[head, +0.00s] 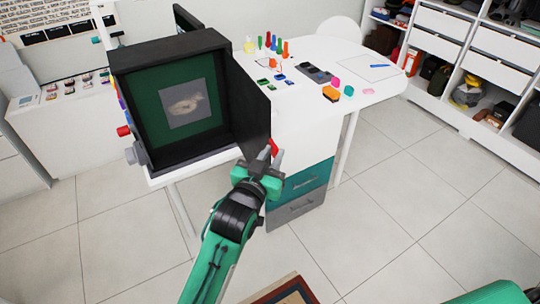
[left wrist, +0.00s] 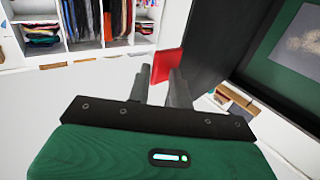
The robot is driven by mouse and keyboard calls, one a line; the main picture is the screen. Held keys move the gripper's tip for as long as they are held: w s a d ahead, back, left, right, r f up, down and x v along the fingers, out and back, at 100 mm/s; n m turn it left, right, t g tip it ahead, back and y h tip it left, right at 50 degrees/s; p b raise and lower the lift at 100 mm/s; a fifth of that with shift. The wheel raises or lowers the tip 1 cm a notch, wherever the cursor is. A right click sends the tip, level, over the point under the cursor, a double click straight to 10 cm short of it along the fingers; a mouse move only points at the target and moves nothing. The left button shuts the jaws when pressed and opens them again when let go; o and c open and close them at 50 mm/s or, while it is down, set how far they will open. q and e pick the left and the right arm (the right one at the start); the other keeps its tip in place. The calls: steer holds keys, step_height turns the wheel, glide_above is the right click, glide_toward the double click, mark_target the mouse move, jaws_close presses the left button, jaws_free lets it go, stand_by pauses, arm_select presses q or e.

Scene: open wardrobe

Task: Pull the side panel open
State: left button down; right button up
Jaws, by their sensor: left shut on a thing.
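A black box (head: 227,58) with a green inside and a grey picture (head: 188,103) stands on the white table. Its black side panel (head: 253,105) stands swung out at the right side of the opening, and the inside shows. A red handle (head: 274,147) sits low on the panel's outer edge. My left gripper (head: 274,158) is at this handle, its fingers shut on it. In the left wrist view the red handle (left wrist: 169,62) shows at the fingertips, beside the dark panel (left wrist: 198,40). My right gripper is out of view.
The white table (head: 305,115) holds small coloured pieces right of the panel. A drawer unit (head: 300,190) stands under it, close to my left gripper. Open shelves (head: 440,55) are at the far right. The tiled floor (head: 400,220) in front is mostly clear.

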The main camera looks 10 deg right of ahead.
arm_select(q)
steer(key=shift+a, duration=0.15)
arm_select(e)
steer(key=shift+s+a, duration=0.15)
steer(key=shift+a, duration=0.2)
arm_select(q)
steer(key=c, duration=1.6)
jaws_free()
steer(key=shift+o, duration=0.2)
steer(key=shift+w, duration=0.15)
steer(key=b+v, duration=0.4)
steer(key=v, duration=0.9)
steer(key=shift+s+a, duration=0.2)
steer(key=shift+s, duration=0.15)
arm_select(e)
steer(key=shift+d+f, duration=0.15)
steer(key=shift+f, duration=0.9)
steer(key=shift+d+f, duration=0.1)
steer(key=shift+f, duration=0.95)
